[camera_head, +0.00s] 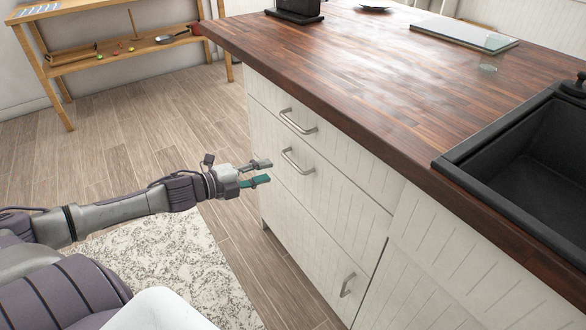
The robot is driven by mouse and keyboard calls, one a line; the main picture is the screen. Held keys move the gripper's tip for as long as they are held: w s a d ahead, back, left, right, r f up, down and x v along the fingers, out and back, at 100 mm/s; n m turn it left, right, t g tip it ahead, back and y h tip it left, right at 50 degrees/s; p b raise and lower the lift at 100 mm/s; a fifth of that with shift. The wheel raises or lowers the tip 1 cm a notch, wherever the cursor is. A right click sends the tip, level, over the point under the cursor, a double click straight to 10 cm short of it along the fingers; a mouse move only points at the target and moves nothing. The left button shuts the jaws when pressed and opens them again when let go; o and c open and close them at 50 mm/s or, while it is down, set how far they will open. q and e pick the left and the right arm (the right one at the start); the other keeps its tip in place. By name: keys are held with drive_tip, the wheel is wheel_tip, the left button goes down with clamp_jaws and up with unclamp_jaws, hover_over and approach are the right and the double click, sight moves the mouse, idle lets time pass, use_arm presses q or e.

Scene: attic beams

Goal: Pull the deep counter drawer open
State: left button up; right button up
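The white counter has a narrow top drawer (340,150) and a deeper drawer front (322,195) below it. All the fronts look flush, so the drawers appear closed. The deeper front has a metal bar handle (297,161) near its top edge. My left gripper (266,171) comes in from the left and points at the fronts. Its two fingers are apart with nothing between them. It is left of that handle and appears clear of it. My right gripper is out of view.
The top drawer has its own handle (298,122), and another handle (347,285) sits low on the counter front. The wooden worktop (370,75) overhangs the fronts, with a black sink (535,150) at right. Floor left of the counter is clear, with a patterned rug (170,255).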

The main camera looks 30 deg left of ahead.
sight(293, 162)
use_arm(q)
drive_tip(key=shift+b+x, duration=0.75)
drive_tip(key=shift+x, duration=4.3)
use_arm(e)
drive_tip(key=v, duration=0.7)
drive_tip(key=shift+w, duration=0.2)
use_arm(q)
drive_tip(key=shift+a, duration=0.15)
drive_tip(key=shift+c, duration=0.2)
clamp_jaws()
